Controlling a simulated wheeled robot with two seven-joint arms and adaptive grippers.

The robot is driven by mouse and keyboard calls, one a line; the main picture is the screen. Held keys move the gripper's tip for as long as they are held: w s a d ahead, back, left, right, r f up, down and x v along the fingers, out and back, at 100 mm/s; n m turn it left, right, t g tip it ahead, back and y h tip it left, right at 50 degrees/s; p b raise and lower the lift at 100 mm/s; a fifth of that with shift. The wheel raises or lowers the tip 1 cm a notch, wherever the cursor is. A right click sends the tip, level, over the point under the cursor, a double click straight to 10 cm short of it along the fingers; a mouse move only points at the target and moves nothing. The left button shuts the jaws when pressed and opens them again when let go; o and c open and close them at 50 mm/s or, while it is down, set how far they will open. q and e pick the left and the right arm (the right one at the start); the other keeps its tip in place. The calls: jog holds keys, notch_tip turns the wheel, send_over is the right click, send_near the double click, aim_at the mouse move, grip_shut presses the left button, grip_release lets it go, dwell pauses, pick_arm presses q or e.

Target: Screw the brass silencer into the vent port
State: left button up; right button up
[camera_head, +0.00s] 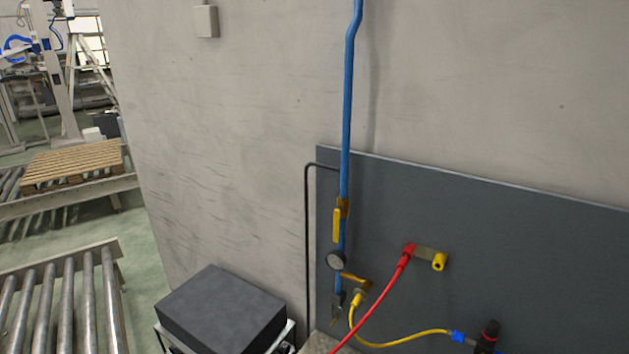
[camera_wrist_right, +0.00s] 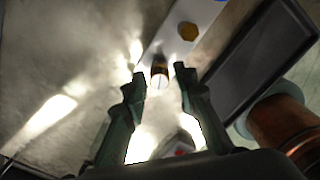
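In the right wrist view my right gripper (camera_wrist_right: 159,71) is open, with its two dark green fingers spread. A small brown, brass-like cylinder (camera_wrist_right: 159,75) with a bright end shows between the fingertips, with a gap on each side; I cannot tell whether it is the silencer. A brass-coloured hexagonal piece (camera_wrist_right: 187,31) lies beyond the fingertips on a pale strip. In the head view a grey panel (camera_head: 540,240) on the wall carries a brass fitting (camera_head: 355,281) and a yellow fitting (camera_head: 438,261). I cannot tell which is the vent port. Neither gripper shows in the head view.
A blue pipe (camera_head: 347,120) with a gauge (camera_head: 335,260) runs down the wall. Red (camera_head: 375,305) and yellow (camera_head: 400,343) hoses hang before the panel. A dark box (camera_head: 220,310) stands at left. In the wrist view, a dark tray (camera_wrist_right: 235,88) and copper cylinder (camera_wrist_right: 283,122) are at right.

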jog(key=n, duration=0.2)
jog(key=n+p, duration=0.1)
jog(key=n, duration=0.1)
jog(key=shift+r+n, duration=0.2)
jog(key=shift+n, duration=0.2)
jog(key=n+p, duration=0.1)
jog(key=n, duration=0.1)
jog(key=shift+n, duration=0.4)
jog(key=n+p, duration=0.1)
jog(key=n, duration=0.1)
jog(key=shift+n, duration=0.4)
jog(key=shift+f+n, duration=0.15)
jog(key=shift+n, duration=0.95)
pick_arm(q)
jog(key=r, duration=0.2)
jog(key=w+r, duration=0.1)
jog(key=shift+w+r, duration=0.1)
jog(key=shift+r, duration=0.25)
pick_arm(e)
grip_shut()
